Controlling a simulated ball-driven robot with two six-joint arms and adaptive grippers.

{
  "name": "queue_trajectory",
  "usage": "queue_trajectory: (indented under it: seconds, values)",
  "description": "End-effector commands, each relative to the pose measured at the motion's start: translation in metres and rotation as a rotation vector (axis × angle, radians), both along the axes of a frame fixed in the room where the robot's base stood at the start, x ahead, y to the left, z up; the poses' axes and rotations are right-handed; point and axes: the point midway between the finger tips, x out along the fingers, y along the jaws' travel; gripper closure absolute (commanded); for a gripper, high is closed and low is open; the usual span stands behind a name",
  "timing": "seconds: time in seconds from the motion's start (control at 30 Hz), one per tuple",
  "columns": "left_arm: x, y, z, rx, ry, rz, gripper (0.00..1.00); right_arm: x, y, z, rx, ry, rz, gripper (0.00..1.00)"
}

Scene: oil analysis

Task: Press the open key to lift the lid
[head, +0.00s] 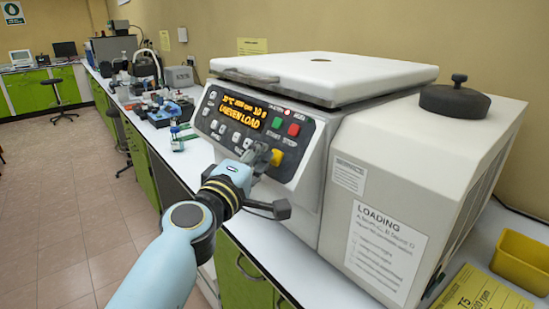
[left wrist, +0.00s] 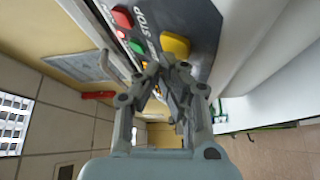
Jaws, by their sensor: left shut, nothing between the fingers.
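The centrifuge (head: 330,150) stands on the bench with its white lid (head: 350,72) down. Its front panel has a lit display (head: 244,111) with "UNEVEN LOAD" in orange. A yellow key (head: 277,157) sits at the panel's lower right; it is also in the left wrist view (left wrist: 175,45). Any label on it is not readable. My left gripper (head: 262,154) is shut and empty, its tips close beside the yellow key. In the left wrist view the fingertips (left wrist: 168,66) are just below the key; I cannot tell whether they touch it. My right gripper is not in view.
A red STOP key (head: 293,129) and a green key (head: 277,123) are just above the yellow key. A black knobbed disc (head: 457,98) lies on the housing at right. A yellow bin (head: 524,262) is at far right. Lab equipment (head: 160,108) stands on the bench at left.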

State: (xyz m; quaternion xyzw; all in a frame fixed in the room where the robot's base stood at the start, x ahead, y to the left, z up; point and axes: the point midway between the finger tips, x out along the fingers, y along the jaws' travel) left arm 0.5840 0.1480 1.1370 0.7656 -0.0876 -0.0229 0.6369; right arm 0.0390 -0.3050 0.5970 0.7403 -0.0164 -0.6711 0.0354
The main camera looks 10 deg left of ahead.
Motion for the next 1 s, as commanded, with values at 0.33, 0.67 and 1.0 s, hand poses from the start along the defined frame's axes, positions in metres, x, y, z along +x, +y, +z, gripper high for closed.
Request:
queue_trajectory:
  seconds: [0.33, 0.67, 1.0]
  values:
    - [0.0015, -0.0010, -0.0013, 0.000, 0.000, 0.000, 1.00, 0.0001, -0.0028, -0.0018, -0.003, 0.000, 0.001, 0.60]
    - [0.0044, -0.0035, -0.0030, -0.001, -0.001, 0.000, 1.00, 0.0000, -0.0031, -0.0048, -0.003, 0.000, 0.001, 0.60]
    - [0.0068, -0.0064, -0.0022, -0.005, -0.003, 0.000, 1.00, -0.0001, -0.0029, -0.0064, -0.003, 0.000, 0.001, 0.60]
